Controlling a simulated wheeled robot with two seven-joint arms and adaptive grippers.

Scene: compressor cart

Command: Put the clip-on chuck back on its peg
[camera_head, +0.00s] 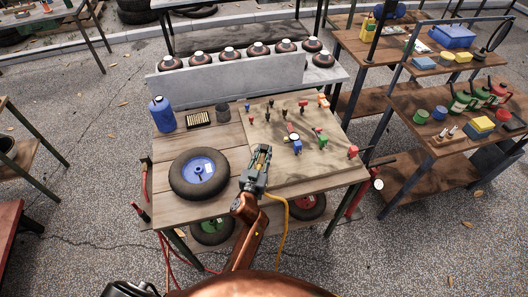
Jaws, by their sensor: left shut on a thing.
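My left gripper (261,158) is over the front left part of a tan board (315,163) on the cart. It is shut on a small brass-coloured thing (262,152), perhaps the clip-on chuck, mostly hidden between the fingers. Several small fittings in dark, red, green and blue stand on the board. A blue gauge-like piece (295,143) is just right of the gripper. I cannot tell which peg belongs to the chuck. My right gripper is not in view.
A wheel with a blue hub (200,174) lies left of the gripper. A blue bottle (162,113) and a dark box (200,119) stand behind it. A grey upright panel (230,84) closes the back. A yellow hose (285,220) hangs at the front edge.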

